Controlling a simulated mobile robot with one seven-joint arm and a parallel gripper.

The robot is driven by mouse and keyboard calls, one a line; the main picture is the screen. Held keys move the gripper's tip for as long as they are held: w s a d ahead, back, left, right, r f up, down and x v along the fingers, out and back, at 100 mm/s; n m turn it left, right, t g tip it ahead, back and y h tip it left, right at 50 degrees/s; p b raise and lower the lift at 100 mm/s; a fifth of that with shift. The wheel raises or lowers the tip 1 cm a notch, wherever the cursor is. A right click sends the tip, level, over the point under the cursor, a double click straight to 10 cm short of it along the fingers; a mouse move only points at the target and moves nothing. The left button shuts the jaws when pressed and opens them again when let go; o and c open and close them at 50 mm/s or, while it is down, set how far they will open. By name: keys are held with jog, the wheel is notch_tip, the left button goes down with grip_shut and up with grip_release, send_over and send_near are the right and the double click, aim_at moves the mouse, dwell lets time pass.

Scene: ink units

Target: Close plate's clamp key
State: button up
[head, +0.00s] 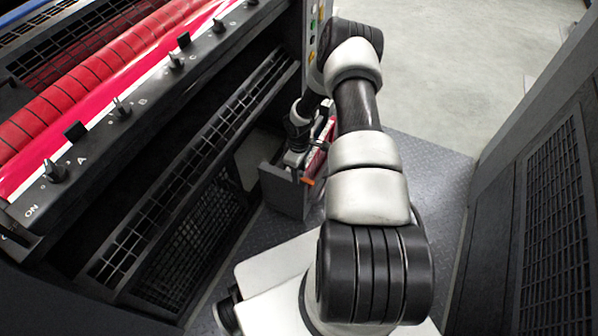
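A black rail (120,112) runs along the front of the press unit, at the left of the head view. Several black knobs and small levers stand on it, among them a knob (55,171) near the letter A and the "ON" mark. I cannot tell which of them is the plate's clamp key. Behind the rail lies a red plate or sheet (100,82) below a red roller (95,75). My gripper (294,160) points down at a grey box, right of the rail and lower. Its fingers are too small and partly hidden to judge.
The grey box (283,192) stands on the dark tread-plate floor (435,180) and holds red and orange items (318,158). A black grille (190,165) lies below the rail. A dark panel (545,200) closes the right side. Pale floor (450,70) is clear beyond.

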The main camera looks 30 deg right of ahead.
jog(key=shift+c, duration=0.5)
grip_shut()
jog(key=shift+n, duration=0.3)
jog(key=shift+n+b, duration=0.85)
jog(key=shift+n, duration=0.05)
jog(key=n+b, duration=0.1)
jog(key=n, duration=0.2)
jog(key=shift+n, duration=0.4)
jog(key=n+b, duration=0.1)
jog(key=n, duration=0.5)
jog(key=shift+b, duration=0.35)
jog(key=n, duration=0.5)
jog(key=shift+n, duration=0.3)
